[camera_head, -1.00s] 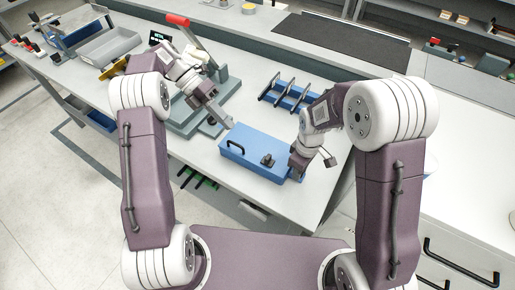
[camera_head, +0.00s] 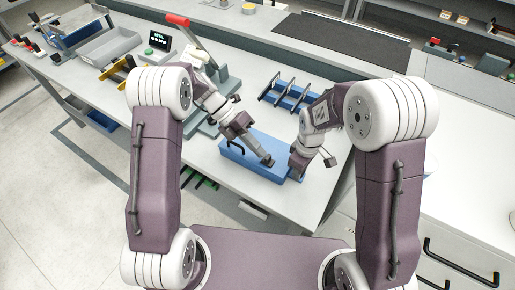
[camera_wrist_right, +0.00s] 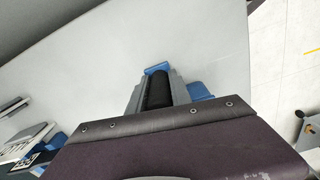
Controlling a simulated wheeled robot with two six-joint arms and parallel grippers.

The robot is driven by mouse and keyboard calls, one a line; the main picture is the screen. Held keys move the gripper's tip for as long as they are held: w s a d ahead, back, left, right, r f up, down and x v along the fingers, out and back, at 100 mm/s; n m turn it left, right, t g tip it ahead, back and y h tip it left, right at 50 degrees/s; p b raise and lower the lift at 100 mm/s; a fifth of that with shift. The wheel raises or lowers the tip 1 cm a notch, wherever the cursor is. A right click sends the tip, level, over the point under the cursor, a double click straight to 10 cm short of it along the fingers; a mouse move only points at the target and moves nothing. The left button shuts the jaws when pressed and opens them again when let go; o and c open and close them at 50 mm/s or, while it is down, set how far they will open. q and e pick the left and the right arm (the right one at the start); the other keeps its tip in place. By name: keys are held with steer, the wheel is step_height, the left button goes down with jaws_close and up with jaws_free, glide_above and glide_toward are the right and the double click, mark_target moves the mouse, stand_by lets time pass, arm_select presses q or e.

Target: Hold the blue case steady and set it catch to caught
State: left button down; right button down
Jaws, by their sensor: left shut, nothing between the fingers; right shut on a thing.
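My right gripper (camera_head: 297,172) is at the right end of the case. In the right wrist view its grey fingers close around a black grip (camera_wrist_right: 158,90), with blue parts of the case beside and beyond it.
A blue rack with black bars (camera_head: 290,95) stands behind the case. A grey press with a red-tipped lever (camera_head: 178,20) stands to the back left. A small display (camera_head: 158,41) and a grey tray (camera_head: 108,47) are further left. Bare bench lies right of the rack.

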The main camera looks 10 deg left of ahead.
mark_target(267, 156)
steer(key=shift+s, duration=0.1)
arm_select(q)
steer(key=shift+s+d, duration=0.35)
steer(key=shift+d, duration=0.4)
steer(key=shift+s+d, duration=0.35)
steer(key=shift+d, duration=0.4)
steer(key=shift+w+a, duration=0.25)
steer(key=shift+a, duration=0.1)
steer(key=a, duration=0.1)
steer(key=w+a, duration=0.1)
steer(key=a, duration=0.1)
steer(key=shift+w+a, duration=0.25)
steer(key=v, duration=0.9)
steer(key=shift+a+r, duration=0.2)
steer(key=shift+r, duration=0.15)
